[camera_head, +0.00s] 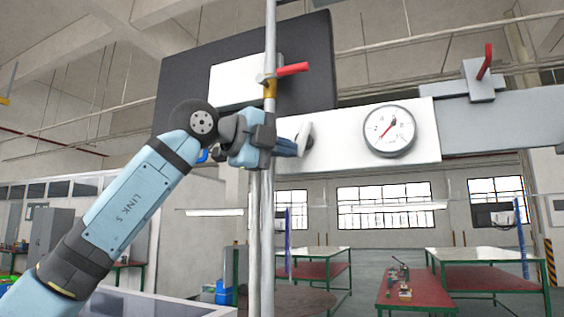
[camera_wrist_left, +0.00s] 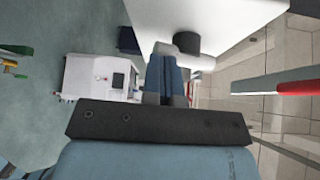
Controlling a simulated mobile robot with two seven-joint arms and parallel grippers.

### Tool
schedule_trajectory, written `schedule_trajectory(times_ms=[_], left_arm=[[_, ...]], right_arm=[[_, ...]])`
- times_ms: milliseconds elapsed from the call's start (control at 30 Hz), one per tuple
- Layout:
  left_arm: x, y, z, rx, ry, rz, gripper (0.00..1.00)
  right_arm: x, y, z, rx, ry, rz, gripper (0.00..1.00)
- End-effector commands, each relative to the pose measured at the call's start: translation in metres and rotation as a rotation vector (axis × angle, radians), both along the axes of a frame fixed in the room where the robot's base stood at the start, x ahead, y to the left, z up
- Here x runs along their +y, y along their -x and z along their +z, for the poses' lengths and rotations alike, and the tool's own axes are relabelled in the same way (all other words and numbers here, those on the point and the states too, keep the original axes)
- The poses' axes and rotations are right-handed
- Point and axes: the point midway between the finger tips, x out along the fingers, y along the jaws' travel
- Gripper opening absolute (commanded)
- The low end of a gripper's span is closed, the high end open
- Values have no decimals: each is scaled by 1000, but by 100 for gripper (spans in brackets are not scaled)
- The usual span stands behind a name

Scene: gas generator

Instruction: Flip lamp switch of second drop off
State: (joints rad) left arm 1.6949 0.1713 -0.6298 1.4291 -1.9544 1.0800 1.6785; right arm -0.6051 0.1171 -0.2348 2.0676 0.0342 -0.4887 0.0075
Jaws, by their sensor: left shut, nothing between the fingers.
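A white panel (camera_head: 350,143) carries a round pressure gauge (camera_head: 389,130) and, at its left end, a grey knob (camera_head: 307,134) that appears to be the lamp switch. My left gripper (camera_head: 293,148) is beside this knob, with its blue fingers shut and empty. In the left wrist view, the dark knob (camera_wrist_left: 187,42) stands out from the white panel (camera_wrist_left: 235,22), just past the fingertips (camera_wrist_left: 166,60). I cannot tell whether the fingers touch the knob. My right gripper is not in view.
A vertical pipe (camera_head: 268,215) with a red valve handle (camera_head: 292,69) stands close by my left gripper. A dark board (camera_head: 240,70) is behind it. A second red lever (camera_head: 486,60) is on the right. Green and red workbenches (camera_head: 480,254) stand farther back.

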Motion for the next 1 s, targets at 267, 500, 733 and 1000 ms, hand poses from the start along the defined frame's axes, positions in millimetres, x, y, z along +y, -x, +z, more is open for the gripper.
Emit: schedule_trajectory(times_ms=[267,500,733,1000], left_arm=[[-2,-1,-3,25,54,3,0],[-2,-1,-3,25,53,3,0],[-2,-1,-3,24,51,3,0],[-2,-1,-3,24,51,3,0]], right_arm=[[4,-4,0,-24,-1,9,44],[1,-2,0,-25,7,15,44],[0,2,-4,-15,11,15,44],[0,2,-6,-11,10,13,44]])
